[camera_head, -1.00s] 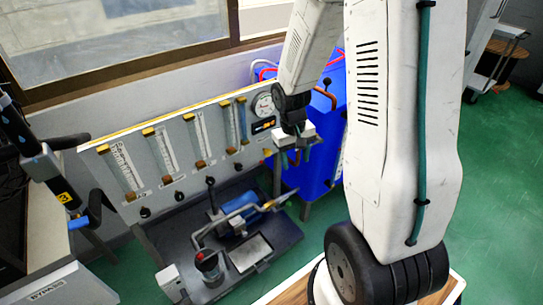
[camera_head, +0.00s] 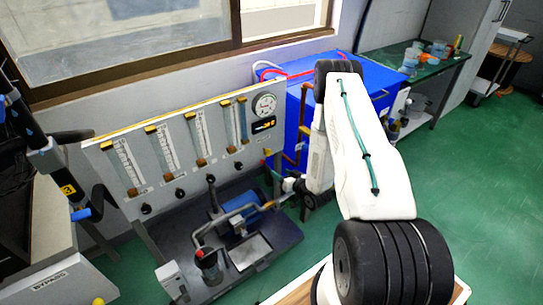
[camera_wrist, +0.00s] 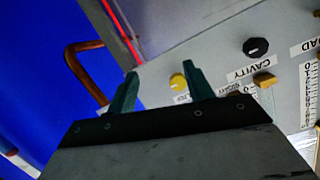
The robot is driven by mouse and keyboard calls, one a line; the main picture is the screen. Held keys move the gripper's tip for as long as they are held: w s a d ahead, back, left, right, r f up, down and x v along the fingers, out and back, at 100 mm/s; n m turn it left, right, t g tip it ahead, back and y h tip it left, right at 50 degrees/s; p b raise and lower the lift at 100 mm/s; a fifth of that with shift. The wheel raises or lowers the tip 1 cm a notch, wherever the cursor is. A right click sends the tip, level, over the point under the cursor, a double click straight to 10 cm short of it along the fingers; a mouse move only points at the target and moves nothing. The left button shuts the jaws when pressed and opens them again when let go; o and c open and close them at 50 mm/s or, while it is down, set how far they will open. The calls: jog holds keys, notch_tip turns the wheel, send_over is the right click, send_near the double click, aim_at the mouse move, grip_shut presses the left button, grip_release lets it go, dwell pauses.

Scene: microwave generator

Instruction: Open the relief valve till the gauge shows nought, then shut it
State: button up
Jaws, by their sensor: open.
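The round white gauge (camera_head: 265,104) is at the upper right of the grey flow panel in the head view; its needle is too small to read. In the wrist view a yellow knob (camera_wrist: 177,83), with a partly hidden label beside it, is on the panel face. My gripper (camera_wrist: 160,76) is open, its two green fingers pointing at the panel. The yellow knob shows between the fingers, close beside the right one; I cannot tell whether they touch. In the head view my gripper (camera_head: 271,174) is at the panel's lower right, below the gauge.
A black knob (camera_wrist: 255,47) labelled CAVITY is right of the yellow one. A copper pipe (camera_wrist: 84,72) and blue cabinet (camera_wrist: 35,85) are on the left. Several flow tubes line the panel (camera_head: 175,125). A blue pump (camera_head: 240,209) sits on the skid below.

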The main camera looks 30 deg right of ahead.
aim_at(270, 153)
jog(key=w+r+t, duration=0.1)
jog(key=w, duration=0.2)
jog(key=w+r, duration=0.2)
jog(key=w+r+t, duration=0.1)
jog(key=w+r, duration=0.1)
jog(key=w, duration=0.1)
jog(key=shift+w+a+t, duration=0.1)
jog(key=shift+w+t, duration=0.2)
jog(key=shift+w, duration=0.05)
jog(key=c, duration=1)
